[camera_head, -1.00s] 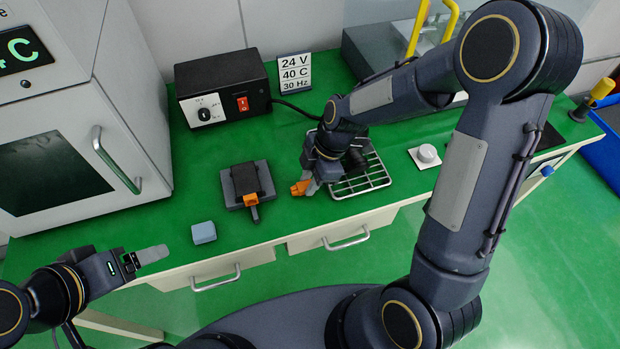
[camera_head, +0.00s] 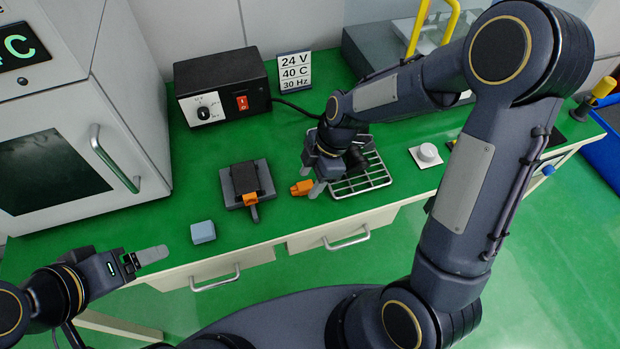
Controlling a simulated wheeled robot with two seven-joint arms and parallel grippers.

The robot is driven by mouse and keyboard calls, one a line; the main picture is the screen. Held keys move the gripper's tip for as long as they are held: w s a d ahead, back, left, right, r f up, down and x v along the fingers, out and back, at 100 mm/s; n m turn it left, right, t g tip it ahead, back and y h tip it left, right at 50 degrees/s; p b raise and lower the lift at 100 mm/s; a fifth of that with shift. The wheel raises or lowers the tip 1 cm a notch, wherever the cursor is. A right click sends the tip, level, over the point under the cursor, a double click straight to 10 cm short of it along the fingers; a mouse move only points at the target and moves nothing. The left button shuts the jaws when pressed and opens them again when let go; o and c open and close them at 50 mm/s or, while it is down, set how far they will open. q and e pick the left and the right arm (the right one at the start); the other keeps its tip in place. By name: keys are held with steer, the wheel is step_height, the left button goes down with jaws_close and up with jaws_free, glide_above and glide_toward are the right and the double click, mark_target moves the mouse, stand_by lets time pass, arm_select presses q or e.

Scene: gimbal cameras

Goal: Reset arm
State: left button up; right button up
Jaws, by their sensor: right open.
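My right gripper (camera_head: 312,179) is open above the green bench, at the left edge of the wire rack. An orange connector (camera_head: 301,188) lies just left of its fingertips, on the bench as far as I can see. My right arm reaches in from the right and hides part of the bench.
A dark device with an orange connector (camera_head: 246,185) and a light blue block (camera_head: 203,232) lie on the bench (camera_head: 165,215). The wire rack (camera_head: 362,184) is right of the gripper. A black power supply (camera_head: 223,88), a sign (camera_head: 295,72) and a white cabinet (camera_head: 125,100) stand behind.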

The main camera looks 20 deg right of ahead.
steer(key=v, duration=0.6)
steer(key=shift+r, duration=0.2)
steer(key=shift+s+d+r, duration=0.15)
steer(key=shift+d+r, duration=0.05)
steer(key=shift+r, duration=0.2)
steer(key=s+d+r+m+t, duration=0.2)
steer(key=s+r+m+t, duration=0.1)
steer(key=s+m, duration=0.5)
steer(key=s+d+r+m+t, duration=0.2)
steer(key=s+m, duration=0.6)
steer(key=m, duration=0.4)
step_height(320, 180, up, 3)
steer(key=shift+s+d+f+t, duration=0.15)
steer(key=shift+s+d+t, duration=0.25)
steer(key=shift+d, duration=0.2)
